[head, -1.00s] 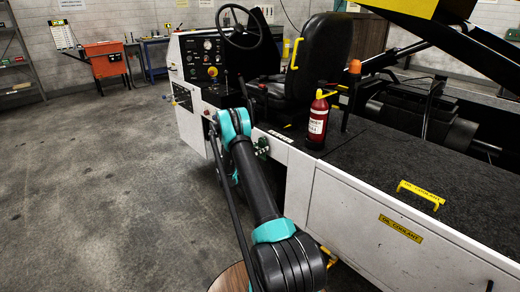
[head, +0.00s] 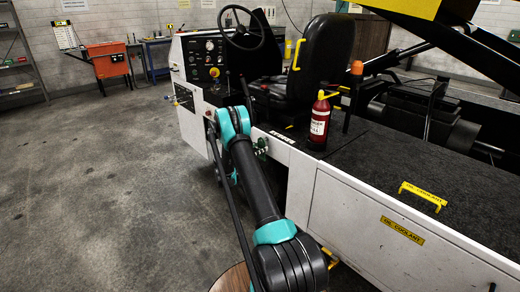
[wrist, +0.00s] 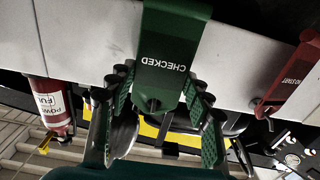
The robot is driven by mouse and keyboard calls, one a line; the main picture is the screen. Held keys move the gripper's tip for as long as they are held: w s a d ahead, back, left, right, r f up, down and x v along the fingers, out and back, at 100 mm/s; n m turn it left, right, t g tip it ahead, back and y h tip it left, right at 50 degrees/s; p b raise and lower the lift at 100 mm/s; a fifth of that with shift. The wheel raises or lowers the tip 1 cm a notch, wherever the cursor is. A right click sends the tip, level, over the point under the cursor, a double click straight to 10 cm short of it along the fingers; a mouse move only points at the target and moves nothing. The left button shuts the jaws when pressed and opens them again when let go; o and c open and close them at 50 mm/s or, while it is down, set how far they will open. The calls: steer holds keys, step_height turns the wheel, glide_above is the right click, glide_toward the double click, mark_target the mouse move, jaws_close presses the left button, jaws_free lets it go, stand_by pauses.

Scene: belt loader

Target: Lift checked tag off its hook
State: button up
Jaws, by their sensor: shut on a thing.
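The green checked tag (wrist: 168,55) fills the top middle of the wrist view, its white word CHECKED upside down. My gripper (wrist: 156,88) has its green-padded fingers on either side of the tag's narrower end and is shut on it. The tag lies in front of a white panel. I cannot tell whether it still touches its hook, which does not show clearly. In the head view my arm reaches to the white side of the loader (head: 330,205), and the gripper end is small and mostly hidden behind the arm.
A red NO START tag (wrist: 292,82) hangs close by at the right of the wrist view. A red extinguisher (head: 319,125) stands on the loader's deck beside the black seat (head: 320,60). An orange cart (head: 108,60) stands far back left.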

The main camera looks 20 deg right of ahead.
steer(key=shift+a, duration=0.15)
steer(key=shift+s+a+r, duration=0.2)
steer(key=shift+a+r, duration=0.05)
steer(key=shift+a, duration=0.2)
steer(key=shift+s+a+r, duration=0.2)
steer(key=shift+a, duration=0.25)
steer(key=shift+a, duration=0.15)
steer(key=shift+v, duration=2.35)
